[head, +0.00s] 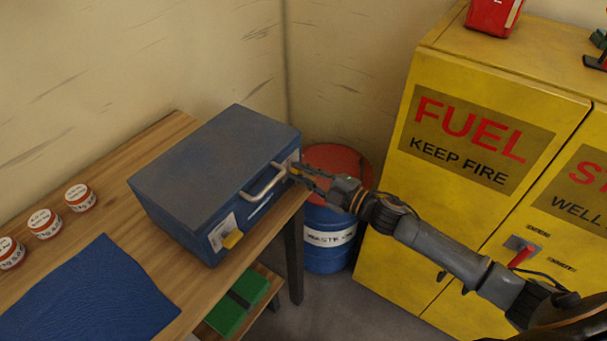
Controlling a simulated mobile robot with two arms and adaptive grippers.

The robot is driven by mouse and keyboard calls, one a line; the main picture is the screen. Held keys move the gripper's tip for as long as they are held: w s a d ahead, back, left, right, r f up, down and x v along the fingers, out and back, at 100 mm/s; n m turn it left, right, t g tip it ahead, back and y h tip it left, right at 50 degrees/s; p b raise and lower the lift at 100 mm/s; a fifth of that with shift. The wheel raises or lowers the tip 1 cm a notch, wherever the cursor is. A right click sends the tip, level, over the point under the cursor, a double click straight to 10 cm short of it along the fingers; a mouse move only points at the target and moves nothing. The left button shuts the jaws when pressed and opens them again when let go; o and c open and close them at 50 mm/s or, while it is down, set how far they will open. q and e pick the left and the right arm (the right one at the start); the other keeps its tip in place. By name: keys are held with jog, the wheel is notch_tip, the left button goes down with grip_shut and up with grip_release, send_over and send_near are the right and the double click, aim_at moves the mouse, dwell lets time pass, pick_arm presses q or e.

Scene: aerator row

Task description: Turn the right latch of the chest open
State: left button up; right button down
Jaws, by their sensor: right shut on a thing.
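The blue chest (216,180) with its grey-blue lid sits shut on the wooden bench. A metal carry handle (264,184) is on its front face. The left latch (232,239) is a yellow tab on a pale plate at the front's left end. My right gripper (299,173) reaches in from the right and is shut on the right latch (295,168) at the front's right end. The fingers mostly hide this latch, so its exact angle cannot be told. My left gripper is not in view.
A blue mat (90,292) and several small labelled jars (80,197) are on the bench. A red-topped blue waste drum (330,236) stands right of the bench. A yellow fuel cabinet (400,215) stands farther right. A green box (236,305) is below the bench top.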

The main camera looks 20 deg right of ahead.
jog(key=n+b, duration=0.1)
jog(key=n, duration=0.2)
jog(key=n+b, duration=0.1)
jog(key=n, duration=0.2)
jog(key=shift+a+f, duration=0.1)
jog(key=shift+f, duration=0.1)
jog(key=shift+n, duration=0.3)
jog(key=c, duration=1.4)
grip_release()
jog(key=shift+o, duration=0.2)
jog(key=shift+a, duration=0.1)
jog(key=shift+f, duration=0.1)
jog(key=v, duration=1.2)
